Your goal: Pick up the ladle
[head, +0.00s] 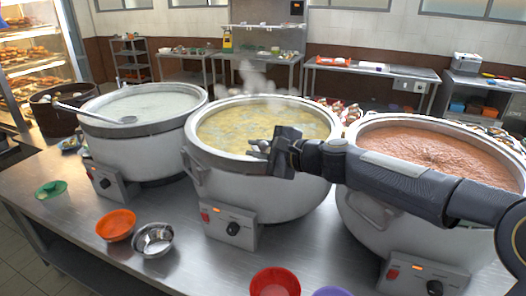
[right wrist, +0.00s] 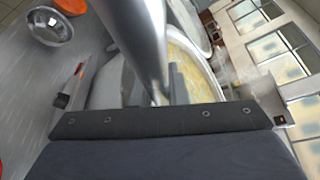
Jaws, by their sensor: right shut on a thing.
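A metal ladle (right wrist: 146,42) runs down from the top of the right wrist view to the jaws of my right gripper (right wrist: 155,95). My right gripper is shut on it. In the head view, my right gripper (head: 265,150) is at the near rim of the middle pot (head: 238,171), which holds steaming yellowish congee. Only a small shiny bit of metal shows beside the jaws there; my gripper hides the rest. Another ladle (head: 96,114) lies across the rim of the left pot, its bowl over the pale congee. My left gripper is out of view.
The right pot (head: 375,200) holds reddish-brown congee, and my right arm passes over it. An orange bowl (head: 116,225), a metal bowl (head: 153,240), a green bowl (head: 50,190) and a red bowl (head: 274,282) stand on the steel counter (head: 190,270) in front.

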